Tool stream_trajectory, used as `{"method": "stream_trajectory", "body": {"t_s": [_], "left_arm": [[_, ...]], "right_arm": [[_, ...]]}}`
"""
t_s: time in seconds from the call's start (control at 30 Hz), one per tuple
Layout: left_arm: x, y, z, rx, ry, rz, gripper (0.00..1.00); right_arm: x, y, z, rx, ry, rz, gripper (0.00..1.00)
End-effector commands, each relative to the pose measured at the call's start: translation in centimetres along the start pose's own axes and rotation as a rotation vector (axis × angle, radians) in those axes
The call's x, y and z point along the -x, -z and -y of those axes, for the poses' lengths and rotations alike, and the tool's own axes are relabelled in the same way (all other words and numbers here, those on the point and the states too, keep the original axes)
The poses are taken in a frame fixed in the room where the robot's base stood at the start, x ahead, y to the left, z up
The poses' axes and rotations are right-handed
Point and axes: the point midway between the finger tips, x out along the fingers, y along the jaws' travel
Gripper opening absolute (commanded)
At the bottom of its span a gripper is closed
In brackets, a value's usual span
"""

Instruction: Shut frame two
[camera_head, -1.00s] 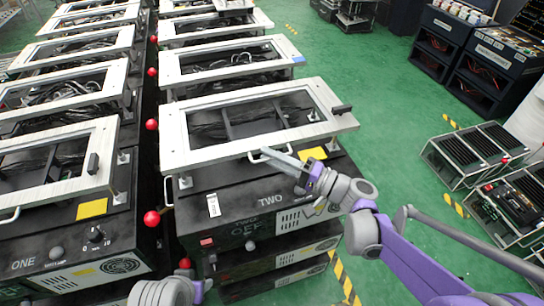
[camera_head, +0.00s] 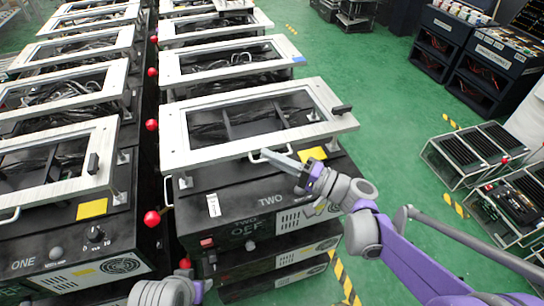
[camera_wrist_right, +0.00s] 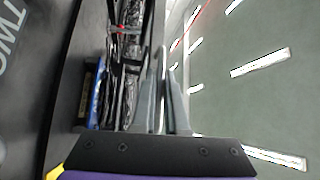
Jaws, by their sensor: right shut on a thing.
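Frame two is a pale metal rectangular frame (camera_head: 215,157) held above the black box marked TWO (camera_head: 262,214), with a gap between them. Small metal supports show under its front corners. A black grip (camera_head: 342,109) is on its right side, and a light bar handle (camera_head: 254,156) is at its front edge. My right gripper (camera_head: 268,154) is at this handle, its fingers shut on it. In the right wrist view the two grey fingers (camera_wrist_right: 163,105) close around a thin bar. Part of my left arm shows at the bottom; its gripper fingers are out of sight.
Frame one (camera_head: 60,188) stands on a similar box at the left. More framed boxes run back in two rows. Red knobs (camera_head: 151,218) stick out in the narrow gap between rows. The green floor (camera_head: 390,130) at right is clear up to black crates (camera_head: 478,153).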

Motion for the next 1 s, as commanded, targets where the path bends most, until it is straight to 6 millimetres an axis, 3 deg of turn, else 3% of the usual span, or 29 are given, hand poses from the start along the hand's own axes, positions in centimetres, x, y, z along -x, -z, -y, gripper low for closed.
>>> {"method": "stream_trajectory", "body": {"t_s": [0.57,0.8,1.0], "left_arm": [[0.0,0.0,0.0,0.000,0.000,0.000,0.50],[1.9,0.7,0.0,0.000,0.000,-0.007,0.50],[1.7,0.7,0.0,0.000,0.000,-0.006,0.50]], "right_arm": [[0.0,0.0,0.0,0.000,0.000,0.000,0.00],[-0.3,0.3,2.2,0.001,0.001,0.000,0.00],[-0.3,0.3,1.9,0.000,0.000,0.000,0.00]]}}
